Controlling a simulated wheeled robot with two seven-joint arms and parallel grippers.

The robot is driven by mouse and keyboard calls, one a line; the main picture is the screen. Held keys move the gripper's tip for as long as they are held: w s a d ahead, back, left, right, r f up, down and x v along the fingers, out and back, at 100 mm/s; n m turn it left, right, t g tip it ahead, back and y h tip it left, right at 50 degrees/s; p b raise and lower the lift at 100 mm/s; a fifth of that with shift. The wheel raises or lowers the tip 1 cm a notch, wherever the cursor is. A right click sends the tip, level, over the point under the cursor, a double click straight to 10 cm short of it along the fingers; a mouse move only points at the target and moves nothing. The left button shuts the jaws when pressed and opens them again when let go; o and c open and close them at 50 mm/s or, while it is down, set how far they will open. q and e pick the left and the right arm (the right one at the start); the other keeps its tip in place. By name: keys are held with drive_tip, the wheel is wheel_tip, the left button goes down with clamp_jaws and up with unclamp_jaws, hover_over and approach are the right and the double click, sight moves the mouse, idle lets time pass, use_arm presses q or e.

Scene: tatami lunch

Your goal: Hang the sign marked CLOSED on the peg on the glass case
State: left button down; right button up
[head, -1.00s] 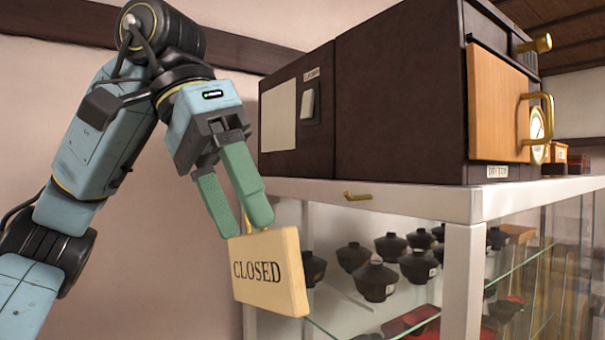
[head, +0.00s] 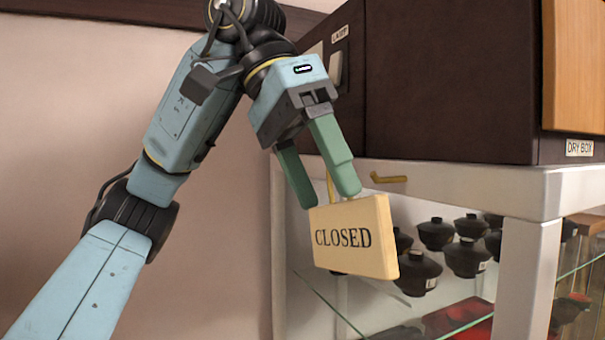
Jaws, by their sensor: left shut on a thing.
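The wooden sign marked CLOSED (head: 352,238) hangs below my left gripper (head: 328,198), its lettering facing me and slightly tilted. The gripper's green fingers are shut on the sign's thin hanging loop, seen as a short pale strand above the board. The brass peg (head: 389,179) sticks out from the white top rail of the glass case (head: 460,188). The peg is just right of the fingertips and slightly above the sign's top edge in the picture; the sign is not on it. The depth gap between them is hard to judge. My right gripper is out of view.
A dark cabinet (head: 450,80) with a DRY BOX label (head: 580,148) stands on the case. Several dark lidded bowls (head: 467,257) sit on the glass shelf behind the sign. The plain wall at left is clear.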

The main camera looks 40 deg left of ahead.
use_arm(q)
drive_tip(key=shift+w+d+f, duration=0.25)
drive_tip(key=shift+w+d, duration=0.2)
drive_tip(key=shift+w, duration=0.55)
drive_tip(key=shift+w+d+f, duration=0.2)
drive_tip(key=shift+w+d, duration=0.2)
drive_tip(key=shift+w, duration=0.65)
drive_tip(key=shift+w+d+f, duration=0.25)
drive_tip(key=shift+w+d, duration=0.2)
drive_tip(key=shift+w, duration=0.55)
drive_tip(key=shift+c, duration=0.4)
unclamp_jaws()
drive_tip(key=v, duration=1.3)
drive_tip(key=shift+a+r, duration=0.1)
drive_tip(key=shift+r, duration=0.05)
